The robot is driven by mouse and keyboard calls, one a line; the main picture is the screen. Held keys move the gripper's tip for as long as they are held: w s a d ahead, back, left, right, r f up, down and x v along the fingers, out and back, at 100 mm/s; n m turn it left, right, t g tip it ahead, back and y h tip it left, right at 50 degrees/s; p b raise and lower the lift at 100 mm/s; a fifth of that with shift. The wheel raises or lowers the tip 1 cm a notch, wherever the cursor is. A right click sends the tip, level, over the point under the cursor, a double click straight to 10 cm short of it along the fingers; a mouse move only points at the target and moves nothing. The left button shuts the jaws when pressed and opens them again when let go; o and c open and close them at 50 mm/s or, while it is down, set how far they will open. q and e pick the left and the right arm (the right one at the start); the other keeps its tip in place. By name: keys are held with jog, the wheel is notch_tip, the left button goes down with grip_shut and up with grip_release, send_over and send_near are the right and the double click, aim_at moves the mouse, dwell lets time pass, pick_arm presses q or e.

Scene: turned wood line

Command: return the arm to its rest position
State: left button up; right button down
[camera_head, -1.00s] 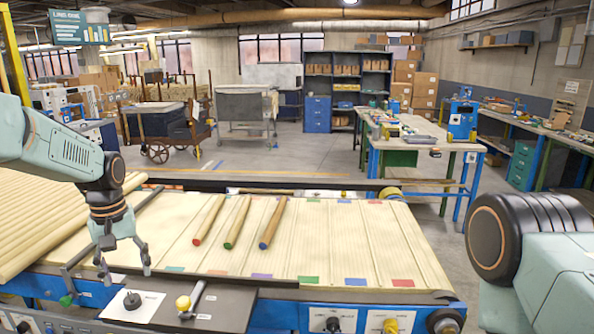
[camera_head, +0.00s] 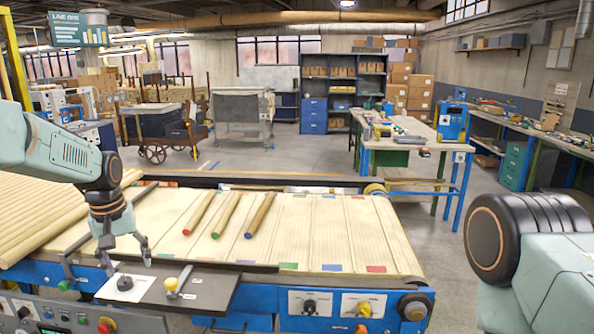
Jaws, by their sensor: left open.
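My left gripper (camera_head: 110,262) points down with its fingers apart and empty. It hangs over the left front part of the line, just behind the dark control plate (camera_head: 213,291). My left arm comes in from the left edge. Three turned wood rods lie on the slatted belt (camera_head: 330,232) to its right: one with a red end (camera_head: 200,213), one with a green end (camera_head: 226,214) and one with a blue end (camera_head: 261,214). My right arm shows at the right edge, but its gripper is out of view.
Pale round stock (camera_head: 40,215) lies at the left. A blue-legged workbench (camera_head: 420,150) stands behind at the right. The belt's right half holds only coloured marks.

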pick_arm(q)
jog(key=s+d+f+m+t+b, duration=0.1)
jog(key=s+d+f+b, duration=0.2)
jog(key=f, duration=0.6)
jog(key=s+d+f+m+t+b, duration=0.1)
jog(key=s+d+f+b, duration=0.15)
jog(key=f, duration=0.65)
jog(key=s+d+f+m+t+b, duration=0.15)
jog(key=s+d+f, duration=0.25)
jog(key=f, duration=0.5)
jog(key=s+d+f+g+b, duration=0.1)
jog(key=s+f+b, duration=0.4)
jog(key=s, duration=0.6)
jog(key=s+d+f+m+g+b, duration=0.1)
jog(key=s+d+f+g+b, duration=0.1)
jog(key=s+f+b, duration=0.3)
jog(key=s+d+f+g+b, duration=0.1)
jog(key=s+f+b, duration=0.4)
jog(key=s+f, duration=0.6)
jog(key=s, duration=0.5)
jog(key=shift+s+d+g+b, duration=0.15)
jog(key=shift+s+g+b, duration=0.15)
jog(key=shift+s+g, duration=0.05)
pick_arm(e)
notch_tip(320, 180, down, 23)
jog(key=w, duration=0.1)
jog(key=shift+a+r, duration=0.1)
